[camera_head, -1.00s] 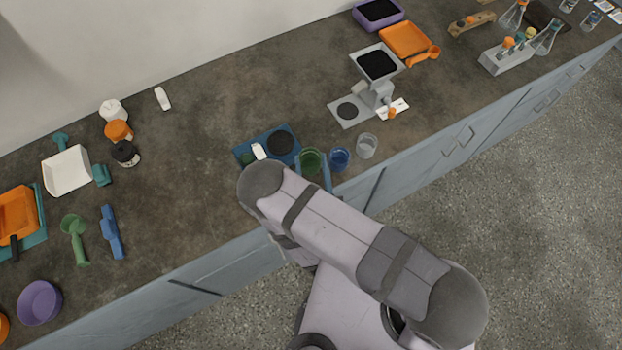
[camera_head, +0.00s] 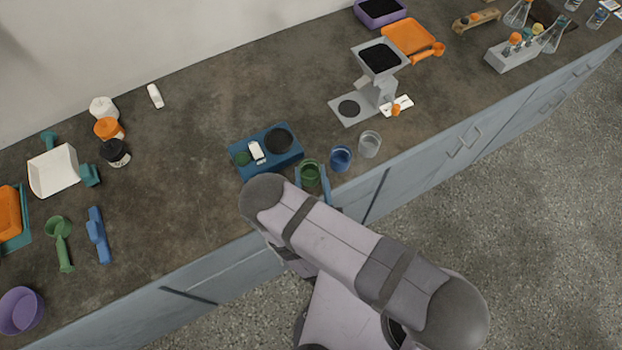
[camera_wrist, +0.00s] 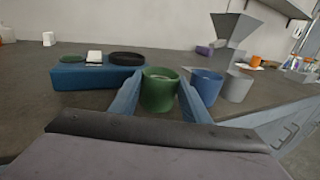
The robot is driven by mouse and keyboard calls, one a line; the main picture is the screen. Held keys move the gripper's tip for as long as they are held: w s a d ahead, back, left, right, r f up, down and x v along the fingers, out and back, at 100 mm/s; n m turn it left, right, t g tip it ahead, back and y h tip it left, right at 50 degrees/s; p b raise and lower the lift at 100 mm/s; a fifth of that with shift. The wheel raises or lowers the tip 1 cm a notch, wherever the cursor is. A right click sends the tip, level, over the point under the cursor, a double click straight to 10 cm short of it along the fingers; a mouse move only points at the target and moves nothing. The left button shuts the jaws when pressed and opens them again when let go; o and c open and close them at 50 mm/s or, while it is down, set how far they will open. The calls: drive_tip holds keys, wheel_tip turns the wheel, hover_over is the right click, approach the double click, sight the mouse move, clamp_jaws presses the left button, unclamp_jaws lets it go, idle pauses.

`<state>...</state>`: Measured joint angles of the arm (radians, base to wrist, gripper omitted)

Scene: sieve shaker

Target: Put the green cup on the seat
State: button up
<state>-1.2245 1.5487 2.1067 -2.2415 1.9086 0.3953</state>
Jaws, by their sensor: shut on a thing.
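The green cup (camera_head: 310,174) is upright between the two blue fingers of my gripper (camera_head: 313,184), near the counter's front edge. In the wrist view my gripper (camera_wrist: 160,97) is shut on the sides of the green cup (camera_wrist: 160,92). I cannot tell whether its base touches the counter. A blue block-shaped device (camera_head: 268,160) stands behind and left of the cup. On its top are a round black disc (camera_head: 278,139), a white piece and a green round part. A second black disc (camera_head: 349,108) is on a grey plate below a hopper. Which disc is the seat is not marked.
Counter left of the blue device is clear up to the scoops and jars.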

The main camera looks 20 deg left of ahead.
sight(310, 181)
drive_tip(key=shift+f, duration=0.15)
drive_tip(key=o, duration=1)
drive_tip(key=shift+o, duration=0.2)
drive_tip(key=shift+v, duration=2.95)
drive_tip(key=shift+s+d+f, duration=0.1)
drive_tip(key=shift+s+d, duration=0.25)
drive_tip(key=shift+s, duration=0.3)
drive_tip(key=shift+o, duration=0.4)
